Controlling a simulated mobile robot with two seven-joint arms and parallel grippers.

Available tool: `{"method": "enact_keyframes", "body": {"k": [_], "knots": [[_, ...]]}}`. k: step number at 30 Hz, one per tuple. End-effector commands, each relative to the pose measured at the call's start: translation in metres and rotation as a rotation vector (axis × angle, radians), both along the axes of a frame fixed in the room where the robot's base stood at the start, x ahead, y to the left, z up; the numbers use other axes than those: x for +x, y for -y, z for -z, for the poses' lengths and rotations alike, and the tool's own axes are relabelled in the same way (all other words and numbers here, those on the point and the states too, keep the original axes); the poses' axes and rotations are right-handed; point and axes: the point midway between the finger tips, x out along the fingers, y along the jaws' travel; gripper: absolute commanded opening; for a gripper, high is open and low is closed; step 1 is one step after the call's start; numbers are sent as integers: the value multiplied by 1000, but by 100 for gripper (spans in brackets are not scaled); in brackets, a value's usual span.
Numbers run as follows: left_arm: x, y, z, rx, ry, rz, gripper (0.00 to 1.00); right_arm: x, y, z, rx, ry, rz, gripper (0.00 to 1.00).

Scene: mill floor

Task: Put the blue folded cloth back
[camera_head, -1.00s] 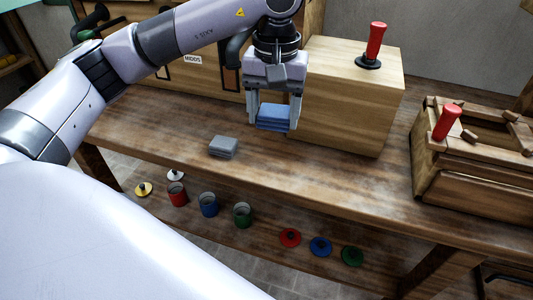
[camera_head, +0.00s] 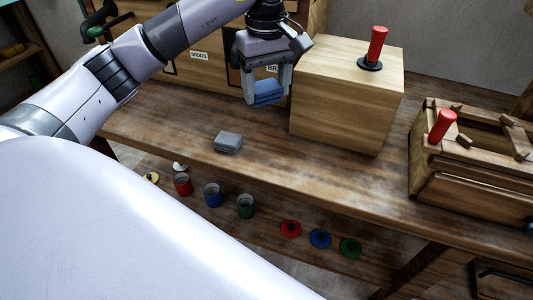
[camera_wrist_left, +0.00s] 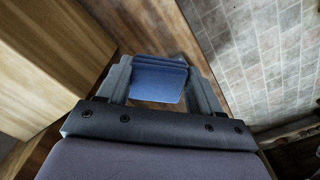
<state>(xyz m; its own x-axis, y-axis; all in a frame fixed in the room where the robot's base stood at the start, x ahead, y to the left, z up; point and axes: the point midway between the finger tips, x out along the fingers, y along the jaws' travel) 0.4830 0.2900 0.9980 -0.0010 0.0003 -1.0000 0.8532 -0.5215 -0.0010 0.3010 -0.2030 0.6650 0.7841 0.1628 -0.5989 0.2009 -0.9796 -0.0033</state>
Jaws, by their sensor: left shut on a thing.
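The blue folded cloth (camera_head: 267,93) is between the fingers of my left gripper (camera_head: 268,97) in the head view. The gripper is shut on it and holds it above the bench, left of the wooden box. The cloth also shows in the left wrist view (camera_wrist_left: 158,80), between the two grey fingers. A grey folded cloth (camera_head: 228,142) lies on the bench, below and left of the gripper. My right gripper is in neither view.
A wooden box (camera_head: 340,105) with a red-handled tool (camera_head: 374,48) on top stands right of the gripper. A drawer cabinet (camera_head: 200,68) stands behind. Cups and lids sit on the lower shelf. The bench (camera_head: 340,185) is clear in front.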

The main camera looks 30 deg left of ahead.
Motion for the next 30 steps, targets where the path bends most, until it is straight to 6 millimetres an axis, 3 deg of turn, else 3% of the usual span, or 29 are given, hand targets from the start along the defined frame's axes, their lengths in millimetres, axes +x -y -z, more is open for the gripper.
{"method": "enact_keyframes", "body": {"k": [1, 12, 30], "knots": [[-1, 1, 15, -2, -5, 2, 36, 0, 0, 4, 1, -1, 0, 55], [-1, 0, 108, 0, -5, 1, 36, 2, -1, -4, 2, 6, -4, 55], [-1, 0, 178, 0, -1, 2, 36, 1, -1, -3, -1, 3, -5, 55]]}}
